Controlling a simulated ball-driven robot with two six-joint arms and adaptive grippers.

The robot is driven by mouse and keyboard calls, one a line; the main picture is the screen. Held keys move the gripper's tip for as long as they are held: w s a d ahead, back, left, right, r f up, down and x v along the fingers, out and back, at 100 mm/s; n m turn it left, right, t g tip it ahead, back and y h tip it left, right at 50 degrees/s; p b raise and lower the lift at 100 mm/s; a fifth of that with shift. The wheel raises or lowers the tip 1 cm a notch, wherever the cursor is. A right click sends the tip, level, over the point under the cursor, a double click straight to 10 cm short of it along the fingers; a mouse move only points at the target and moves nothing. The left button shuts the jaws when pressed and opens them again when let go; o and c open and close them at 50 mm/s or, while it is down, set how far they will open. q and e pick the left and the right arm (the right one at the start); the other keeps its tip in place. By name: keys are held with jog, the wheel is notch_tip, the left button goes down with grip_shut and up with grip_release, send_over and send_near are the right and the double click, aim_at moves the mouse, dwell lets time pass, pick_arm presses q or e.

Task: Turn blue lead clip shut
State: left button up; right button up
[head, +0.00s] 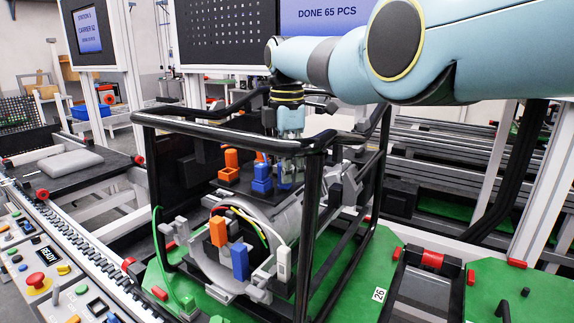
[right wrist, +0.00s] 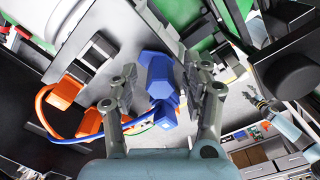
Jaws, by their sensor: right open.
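My right gripper (head: 288,158) points down into the black-framed carrier from above, its fingers open. In the right wrist view the open fingers (right wrist: 158,72) stand on either side of a blue clip (right wrist: 157,82), apparently the lead clip; I cannot tell whether they touch it. A blue cable (right wrist: 85,139) runs towards the clip from the left. In the head view, a blue block (head: 262,180) stands just left of the fingers, and more blue (head: 284,180) shows beneath them, partly hidden. Whether the clip is turned shut cannot be told. My left gripper is out of view.
The black tube frame (head: 313,215) surrounds the grey workpiece (head: 290,212). Orange blocks (head: 228,174) stand left of the fingers, with another orange block (head: 218,231) and a blue block (head: 240,262) at the front. A control panel (head: 45,270) lies at lower left.

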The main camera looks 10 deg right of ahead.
grip_shut()
jog(key=shift+n, duration=0.4)
jog(key=n+b, duration=0.1)
jog(key=n, duration=0.4)
jog(key=shift+w+n, duration=0.15)
jog(key=shift+n, duration=0.15)
jog(key=n, duration=0.3)
jog(key=shift+a+n+b, duration=0.1)
jog(key=shift+n+b, duration=0.2)
jog(key=shift+b, duration=0.1)
jog(key=shift+w+a+n+b, duration=0.1)
jog(key=shift+n+b, duration=0.2)
jog(key=shift+n, duration=1.6)
grip_release()
